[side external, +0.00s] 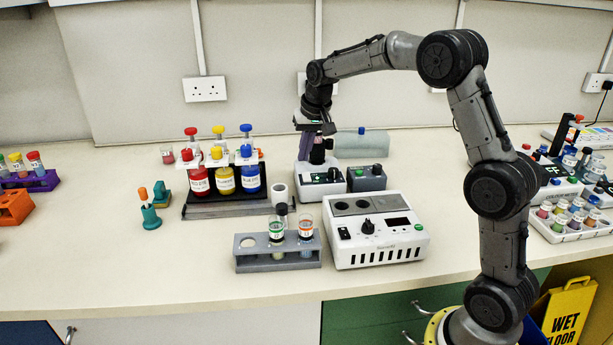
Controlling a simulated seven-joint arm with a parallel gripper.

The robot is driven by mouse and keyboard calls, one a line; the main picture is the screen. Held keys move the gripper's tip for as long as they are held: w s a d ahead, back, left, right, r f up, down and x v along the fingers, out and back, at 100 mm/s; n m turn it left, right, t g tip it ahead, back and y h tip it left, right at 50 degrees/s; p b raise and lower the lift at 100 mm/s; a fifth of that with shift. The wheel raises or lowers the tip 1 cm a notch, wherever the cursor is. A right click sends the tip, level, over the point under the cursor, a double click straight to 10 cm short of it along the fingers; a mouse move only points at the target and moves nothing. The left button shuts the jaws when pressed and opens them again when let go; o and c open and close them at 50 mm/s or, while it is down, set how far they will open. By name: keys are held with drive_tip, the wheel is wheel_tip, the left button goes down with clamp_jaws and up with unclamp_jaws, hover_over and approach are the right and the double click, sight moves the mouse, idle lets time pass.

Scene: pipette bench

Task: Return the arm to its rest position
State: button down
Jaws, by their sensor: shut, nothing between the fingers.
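My arm arches over from its base at the lower right, and my gripper (318,132) points down near the back middle of the bench. It is shut, with no object seen held in it. It is just above a small white device (320,176) with a dark, pinkish-topped part (318,152). The fingertips are small and partly dark against that part, so I cannot tell whether they touch it.
A dark control box (366,178) and a white heater block (376,246) are close by. A grey rack (250,262) holds two tubes in front. A stand with red, yellow and blue bottles (225,179) is left. The front left bench is clear.

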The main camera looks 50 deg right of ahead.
drive_tip(key=s+a+r+n+t, duration=0.3)
drive_tip(key=s+a+r, duration=0.8)
drive_tip(key=s+r, duration=0.3)
drive_tip(key=s+a+f+n, duration=0.1)
drive_tip(key=s+f, duration=0.4)
drive_tip(key=s, duration=0.5)
drive_tip(key=s+a+f+n, duration=0.2)
drive_tip(key=s+f, duration=0.3)
drive_tip(key=s, duration=0.4)
drive_tip(key=shift+s+a+n+g+y, duration=0.3)
drive_tip(key=shift+s+n+y, duration=0.1)
drive_tip(key=shift+n, duration=0.2)
